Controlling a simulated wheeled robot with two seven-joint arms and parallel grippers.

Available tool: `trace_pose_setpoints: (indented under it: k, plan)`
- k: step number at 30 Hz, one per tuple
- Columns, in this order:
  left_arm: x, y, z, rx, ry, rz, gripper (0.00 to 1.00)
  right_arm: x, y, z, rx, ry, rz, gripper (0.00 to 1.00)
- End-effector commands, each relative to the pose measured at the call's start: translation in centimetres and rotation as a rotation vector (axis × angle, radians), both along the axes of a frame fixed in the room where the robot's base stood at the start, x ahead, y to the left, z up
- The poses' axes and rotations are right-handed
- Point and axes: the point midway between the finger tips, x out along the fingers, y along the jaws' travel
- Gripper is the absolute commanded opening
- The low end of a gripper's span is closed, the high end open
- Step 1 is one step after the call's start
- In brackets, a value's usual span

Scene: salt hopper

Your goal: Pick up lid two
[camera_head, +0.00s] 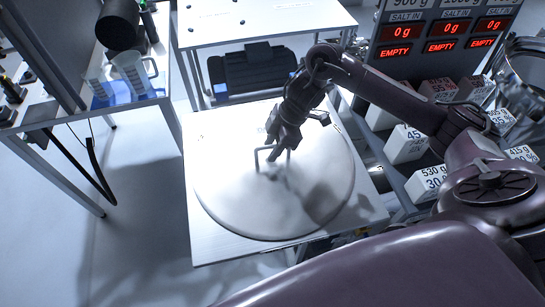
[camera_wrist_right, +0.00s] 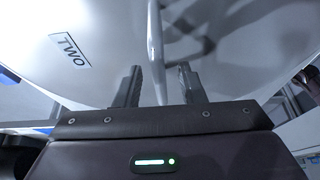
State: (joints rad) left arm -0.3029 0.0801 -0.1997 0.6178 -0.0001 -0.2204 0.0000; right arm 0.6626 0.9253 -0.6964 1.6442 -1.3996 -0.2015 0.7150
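Lid two (camera_head: 235,190) is a large round white disc lying flat on a white table. Its label "TWO" (camera_wrist_right: 72,48) reads clearly in the right wrist view. A thin bar handle (camera_head: 259,160) stands up near the lid's middle, and another handle part shows behind my wrist. My right gripper (camera_head: 273,157) points down at the near handle. In the right wrist view my right gripper (camera_wrist_right: 159,75) is open, with the handle bar (camera_wrist_right: 154,40) between its two fingers and gaps on both sides.
The white table (camera_head: 205,250) has bare corners around the lid. To the right, a rack holds several labelled weight blocks (camera_head: 405,145) under red "EMPTY" displays (camera_head: 440,46). A side table (camera_head: 145,98) with clear jugs stands left, and another white table (camera_head: 260,22) stands behind.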

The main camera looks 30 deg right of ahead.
Motion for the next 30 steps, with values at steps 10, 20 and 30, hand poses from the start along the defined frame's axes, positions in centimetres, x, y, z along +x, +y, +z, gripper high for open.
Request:
trace_pose_setpoints:
  k: [10,20,30]
  plan:
    - [0.64,-0.08,0.1,-0.001,-0.01,-0.001,0.0,0.02,0.09,-0.3,0.0,0.0,0.0,0.26]
    - [0.54,-0.07,0.08,-0.001,-0.008,-0.001,0.0,0.02,0.09,-0.27,0.0,0.0,0.0,0.0]
    - [0.42,-0.04,0.06,0.0,-0.006,-0.001,0.0,0.03,0.09,-0.25,0.0,-0.001,0.0,0.0]
